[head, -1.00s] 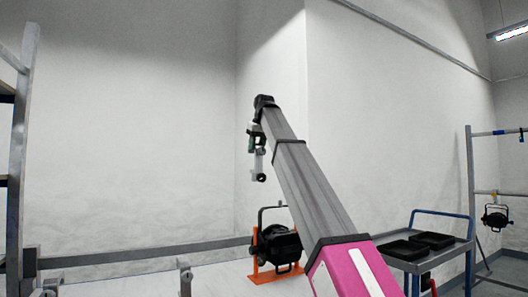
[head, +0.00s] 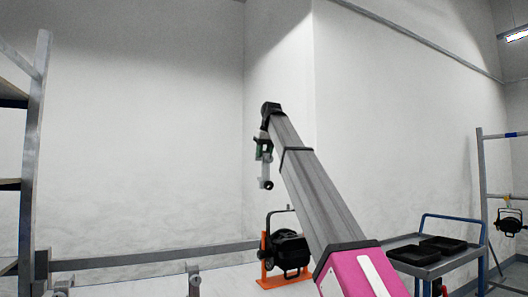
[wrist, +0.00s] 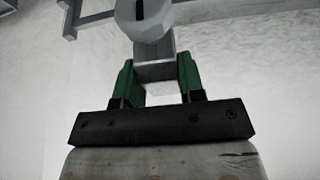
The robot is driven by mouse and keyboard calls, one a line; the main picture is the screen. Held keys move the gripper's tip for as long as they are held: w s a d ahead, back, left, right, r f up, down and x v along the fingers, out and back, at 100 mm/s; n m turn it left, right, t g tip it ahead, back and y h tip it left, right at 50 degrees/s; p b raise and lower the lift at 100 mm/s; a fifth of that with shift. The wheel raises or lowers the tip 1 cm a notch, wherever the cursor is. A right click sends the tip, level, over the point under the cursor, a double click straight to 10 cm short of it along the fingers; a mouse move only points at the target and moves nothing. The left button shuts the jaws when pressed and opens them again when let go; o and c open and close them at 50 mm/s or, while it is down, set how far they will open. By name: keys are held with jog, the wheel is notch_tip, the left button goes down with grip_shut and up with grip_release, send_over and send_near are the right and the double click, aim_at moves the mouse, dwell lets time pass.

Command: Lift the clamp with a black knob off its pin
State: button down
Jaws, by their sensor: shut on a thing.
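My gripper (head: 264,152) is held high at the end of my arm, in front of the pale wall. Its green fingers (wrist: 157,80) are shut on a grey clamp (wrist: 155,50). The clamp hangs below the fingers in the head view (head: 266,172), with a dark lower end, clear of any pin or support. In the wrist view its rounded grey end with a dark slot is cut off by the top edge. I cannot make out a black knob for certain. Two other grey clamp-like pieces stand at the bottom left, one upright (head: 193,281) and one partly cut off (head: 62,287).
A black par can (head: 289,253) stands in an orange stand on the pale surface below my gripper. A trolley (head: 428,265) with black trays is at right, near a rack with another lamp (head: 509,224). A grey shelf frame (head: 35,150) stands at left. Air around the gripper is clear.

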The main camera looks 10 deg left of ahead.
aim_at(264, 164)
jog(key=shift+f, duration=2.45)
jog(key=shift+s, duration=0.1)
